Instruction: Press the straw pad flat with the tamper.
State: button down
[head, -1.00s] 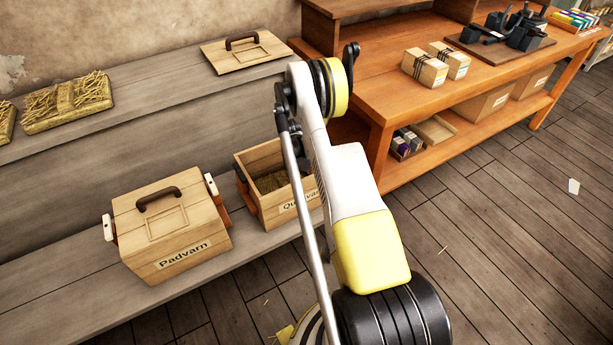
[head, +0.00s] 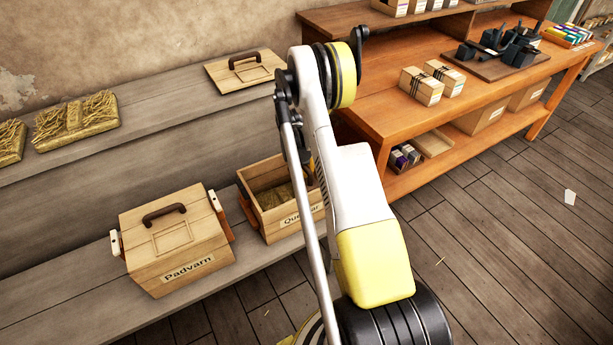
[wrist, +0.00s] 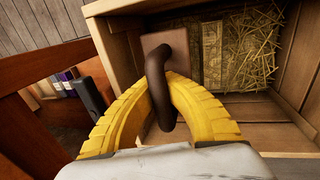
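The open wooden box with a "Qu…" label (head: 302,216) stands on the lower grey shelf, with straw inside; my arm hides its right part. In the wrist view, the straw pad (wrist: 240,50) lies inside the box, with loose stalks at its right. The tamper (wrist: 182,42), a brown block with a dark looped handle, is at the pad's left, over the box; whether it touches the straw I cannot tell. My gripper (wrist: 160,85) has its yellow fingers closed in on the handle from both sides. The head view hides my gripper behind my arm.
A lidded "Padvarn" box (head: 176,245) stands left of the open box. A loose lid (head: 246,71) and straw pads (head: 76,122) lie on the upper grey shelf. An orange workbench (head: 385,118) with small boxes stands close at the right. The floor at right is mostly clear.

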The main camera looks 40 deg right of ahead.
jog(key=p+v, duration=0.1)
jog(key=v, duration=0.2)
jog(key=d+p+v, duration=0.1)
jog(key=p+v, duration=0.1)
jog(key=v, duration=0.1)
jog(key=d+p+v, duration=0.1)
jog(key=v, duration=0.3)
jog(key=shift+s+d+r, duration=0.15)
jog(key=shift+s+r, duration=0.1)
